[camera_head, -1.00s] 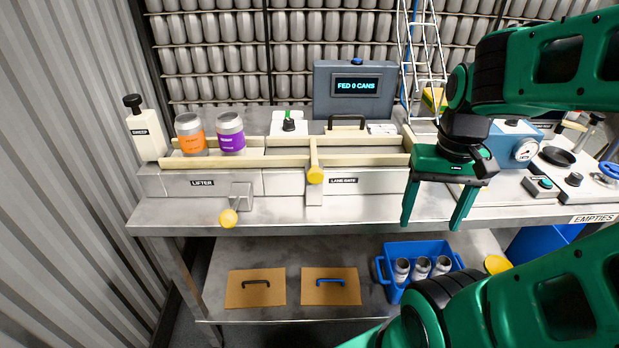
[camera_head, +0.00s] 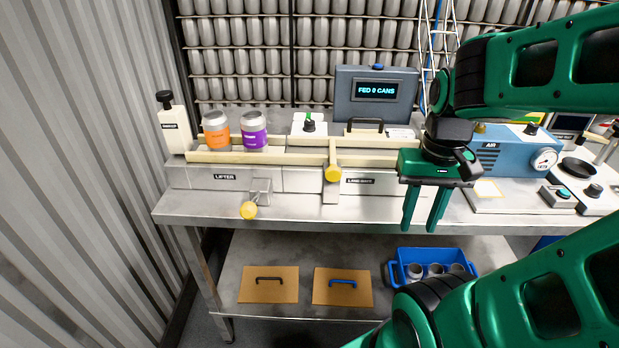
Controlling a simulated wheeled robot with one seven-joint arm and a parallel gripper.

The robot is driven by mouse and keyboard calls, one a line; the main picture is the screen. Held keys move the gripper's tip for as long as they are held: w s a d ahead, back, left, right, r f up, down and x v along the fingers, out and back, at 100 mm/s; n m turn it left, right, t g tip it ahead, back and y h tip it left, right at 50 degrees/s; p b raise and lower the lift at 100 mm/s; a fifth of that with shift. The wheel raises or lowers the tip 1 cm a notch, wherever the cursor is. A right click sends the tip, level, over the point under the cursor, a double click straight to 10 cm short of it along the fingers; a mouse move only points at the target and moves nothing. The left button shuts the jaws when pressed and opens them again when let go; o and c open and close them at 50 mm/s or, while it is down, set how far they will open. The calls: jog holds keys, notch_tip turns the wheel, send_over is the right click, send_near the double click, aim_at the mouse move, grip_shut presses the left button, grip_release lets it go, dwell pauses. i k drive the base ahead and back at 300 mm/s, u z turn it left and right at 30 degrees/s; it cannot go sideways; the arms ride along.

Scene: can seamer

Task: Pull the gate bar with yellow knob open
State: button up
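The gate bar (camera_head: 333,153) is a cream bar lying across the lane near the LANE GATE label, with a yellow knob (camera_head: 333,174) at its front end. My gripper (camera_head: 425,221) points down to the right of the knob, in front of the bench edge. Its two green fingers are apart with nothing visible between them, and it does not touch the knob. An orange-labelled can (camera_head: 216,131) and a purple-labelled can (camera_head: 254,132) stand upright in the lane to the left of the bar.
Another yellow knob (camera_head: 249,210) sticks out below the lifter. A grey display box (camera_head: 374,91) reads "FED 0 CANS". A blue air unit (camera_head: 505,150) stands at right. A blue crate (camera_head: 430,254) with cans and two brown panels are on the lower shelf.

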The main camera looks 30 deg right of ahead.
aim_at(333, 173)
jog(key=u, duration=0.3)
jog(key=k, duration=2.1)
jog(key=z, duration=0.65)
jog(key=i, duration=1.5)
jog(key=u, duration=0.05)
